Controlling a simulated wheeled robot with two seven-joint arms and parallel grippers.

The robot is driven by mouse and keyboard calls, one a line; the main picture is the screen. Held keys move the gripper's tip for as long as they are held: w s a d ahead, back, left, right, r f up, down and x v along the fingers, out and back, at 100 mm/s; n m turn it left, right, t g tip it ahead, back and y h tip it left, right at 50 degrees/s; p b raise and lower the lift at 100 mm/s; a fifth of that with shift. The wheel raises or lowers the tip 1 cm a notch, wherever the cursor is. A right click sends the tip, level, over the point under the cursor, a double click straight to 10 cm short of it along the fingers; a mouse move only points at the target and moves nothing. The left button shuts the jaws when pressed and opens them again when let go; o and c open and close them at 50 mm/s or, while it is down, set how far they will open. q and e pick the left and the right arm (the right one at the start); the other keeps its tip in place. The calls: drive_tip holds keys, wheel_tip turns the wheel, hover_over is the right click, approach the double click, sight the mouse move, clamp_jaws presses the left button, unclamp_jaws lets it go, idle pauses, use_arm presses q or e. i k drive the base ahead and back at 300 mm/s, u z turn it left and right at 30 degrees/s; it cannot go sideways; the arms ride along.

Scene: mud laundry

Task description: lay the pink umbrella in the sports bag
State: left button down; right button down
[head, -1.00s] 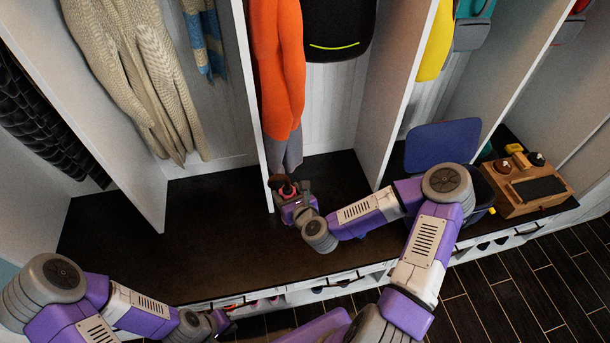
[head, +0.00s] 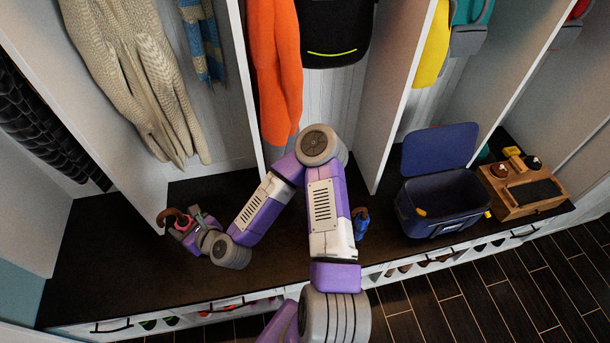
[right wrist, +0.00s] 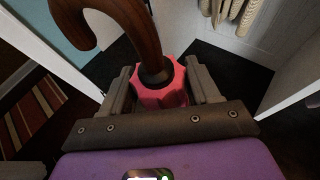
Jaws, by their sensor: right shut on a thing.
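My right gripper (head: 187,222) is shut on the pink umbrella (right wrist: 160,93), above the left part of the dark bench. The umbrella's brown hooked handle (head: 173,214) sticks out past the fingers. In the right wrist view the pink part sits between both fingers and the hook rises toward the camera's top edge. The rest of the umbrella is hidden. A blue open-topped container with a raised lid, which seems to be the sports bag (head: 440,228), stands on the bench at right, well apart from the gripper. My left gripper is out of view.
White upright dividers (head: 395,100) split the bench (head: 110,270) into bays. A small blue object (head: 361,222) stands between my arm and the bag. A wooden box (head: 525,190) is right of the bag. Clothes, including an orange garment (head: 275,85), hang above.

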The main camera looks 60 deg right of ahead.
sight(432, 207)
drive_tip(key=u, duration=1.45)
drive_tip(key=k, duration=2.15)
drive_tip(key=z, duration=2.95)
drive_tip(key=i, duration=0.45)
